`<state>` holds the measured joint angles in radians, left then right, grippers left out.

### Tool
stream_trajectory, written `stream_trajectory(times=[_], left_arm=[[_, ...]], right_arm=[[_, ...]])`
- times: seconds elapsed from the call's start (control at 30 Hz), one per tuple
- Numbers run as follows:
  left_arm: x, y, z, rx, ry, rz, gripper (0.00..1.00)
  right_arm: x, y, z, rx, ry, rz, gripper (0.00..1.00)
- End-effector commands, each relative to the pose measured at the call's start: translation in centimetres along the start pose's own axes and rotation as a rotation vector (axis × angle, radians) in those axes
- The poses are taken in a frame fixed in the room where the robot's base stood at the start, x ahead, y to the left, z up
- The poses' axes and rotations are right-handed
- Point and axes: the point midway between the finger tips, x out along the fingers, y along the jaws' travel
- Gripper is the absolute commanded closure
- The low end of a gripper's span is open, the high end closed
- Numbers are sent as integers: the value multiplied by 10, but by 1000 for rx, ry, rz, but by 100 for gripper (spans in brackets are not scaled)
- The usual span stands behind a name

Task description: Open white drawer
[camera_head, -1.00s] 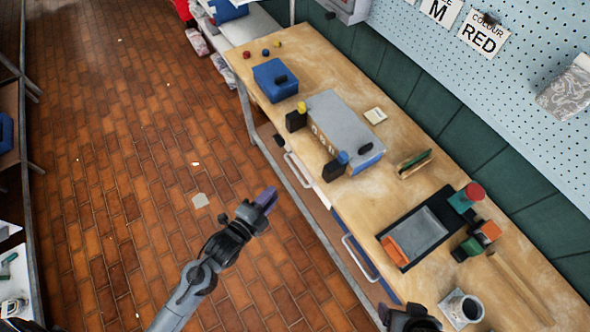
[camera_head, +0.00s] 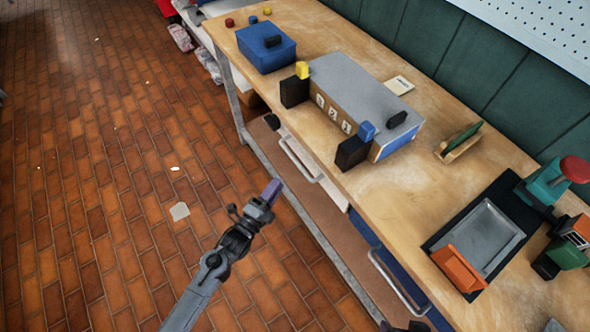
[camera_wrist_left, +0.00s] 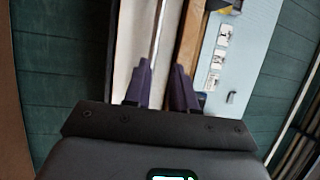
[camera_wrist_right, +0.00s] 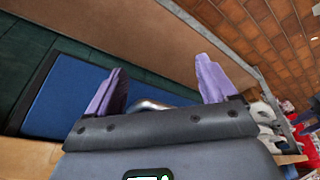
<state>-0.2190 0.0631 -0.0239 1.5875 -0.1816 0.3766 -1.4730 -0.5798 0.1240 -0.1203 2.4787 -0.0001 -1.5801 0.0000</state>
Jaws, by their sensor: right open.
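The white drawer (camera_head: 334,193) sits under the wooden bench top, and its front looks flush with the bench. Its pale bar handle (camera_head: 301,160) stands out from the front.
The bench top (camera_head: 385,195) bears a blue box (camera_head: 265,48), a grey-topped case (camera_head: 360,88) with black and coloured blocks, and a black tray (camera_head: 470,215). A lower shelf (camera_head: 275,150) and metal rail run below the drawers. The brick floor (camera_head: 110,190) at left is mostly clear.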

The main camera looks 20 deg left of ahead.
Motion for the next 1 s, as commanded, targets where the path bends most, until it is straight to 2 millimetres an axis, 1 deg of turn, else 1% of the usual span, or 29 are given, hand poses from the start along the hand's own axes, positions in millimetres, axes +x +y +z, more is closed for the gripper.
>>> stream_trajectory(times=[0.03,0.27,0.37,0.7,0.8,1.0], left_arm=[[1,9,1,1,0,-7,75],[12,11,2,2,1,-18,75],[24,10,2,2,1,-19,75],[78,10,2,3,0,-19,75],[91,9,2,1,1,-19,75],[108,9,2,3,1,-16,75]], right_arm=[[12,0,4,-1,-1,1,15],[20,0,7,-1,-2,1,15],[21,-1,8,-1,-1,1,15],[34,-2,11,5,2,-3,15],[36,-3,12,7,2,-5,15],[40,-3,12,8,3,-6,15]])
